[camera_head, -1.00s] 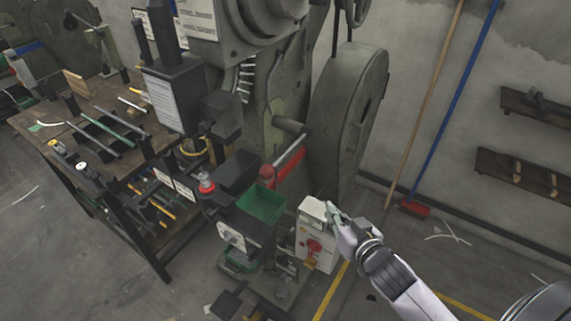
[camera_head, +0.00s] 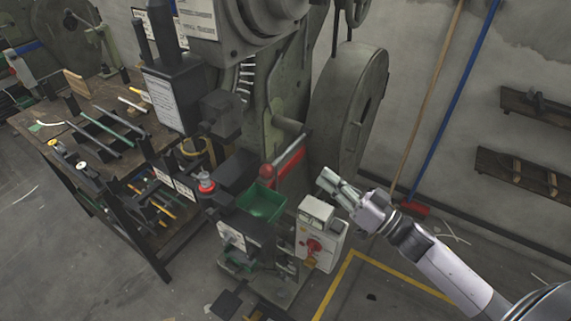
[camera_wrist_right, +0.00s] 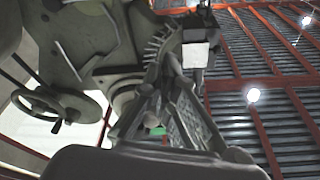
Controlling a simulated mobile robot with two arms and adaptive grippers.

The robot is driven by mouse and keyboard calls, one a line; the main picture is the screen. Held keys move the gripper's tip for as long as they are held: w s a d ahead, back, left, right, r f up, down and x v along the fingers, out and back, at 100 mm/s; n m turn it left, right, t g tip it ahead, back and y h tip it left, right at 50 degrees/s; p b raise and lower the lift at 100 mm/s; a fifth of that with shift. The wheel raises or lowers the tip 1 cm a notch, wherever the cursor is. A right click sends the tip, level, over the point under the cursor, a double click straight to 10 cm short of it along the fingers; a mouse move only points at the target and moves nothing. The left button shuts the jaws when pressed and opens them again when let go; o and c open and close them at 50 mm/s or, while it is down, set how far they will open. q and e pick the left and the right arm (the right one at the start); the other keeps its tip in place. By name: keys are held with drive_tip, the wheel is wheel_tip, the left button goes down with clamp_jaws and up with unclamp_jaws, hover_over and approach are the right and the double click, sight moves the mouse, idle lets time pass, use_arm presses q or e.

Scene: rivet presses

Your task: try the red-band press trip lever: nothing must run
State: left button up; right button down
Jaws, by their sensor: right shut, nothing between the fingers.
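The press (camera_head: 262,125) is a large grey-green machine with a heavy flywheel (camera_head: 345,115). A red band (camera_head: 288,160) shows on its lower side, with a red ball knob (camera_head: 267,171) at its left end; I cannot tell for sure whether this is the trip lever. My right gripper (camera_head: 324,180) is shut and empty, right of the knob and apart from it, above a control box. In the right wrist view, its fingers (camera_wrist_right: 168,60) meet in front of the press's toothed part (camera_wrist_right: 160,42). My left gripper is not in view.
The control box (camera_head: 318,235) has a red switch. A green bin (camera_head: 262,203) sits in front of the press, near a red button (camera_head: 206,185). A workbench (camera_head: 95,130) with tools stands left. A broom (camera_head: 415,207) leans on the wall; floor at right is mostly clear.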

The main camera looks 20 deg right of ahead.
drive_tip(key=w+a+f+p, duration=0.1)
drive_tip(key=w+a+p, duration=0.2)
drive_tip(key=w+a, duration=0.4)
drive_tip(key=shift+w+a+p, duration=0.25)
drive_tip(key=shift+w+p, duration=0.05)
drive_tip(key=shift+w, duration=0.7)
drive_tip(key=shift+f, duration=0.1)
wheel_tip(320, 180, down, 8)
drive_tip(key=n+b, duration=0.1)
drive_tip(key=b, duration=0.4)
drive_tip(key=shift+s+n+b, duration=0.2)
drive_tip(key=shift+n+b, duration=0.1)
drive_tip(key=shift+b, duration=0.05)
drive_tip(key=shift+f+y, duration=0.15)
drive_tip(key=shift+y, duration=0.15)
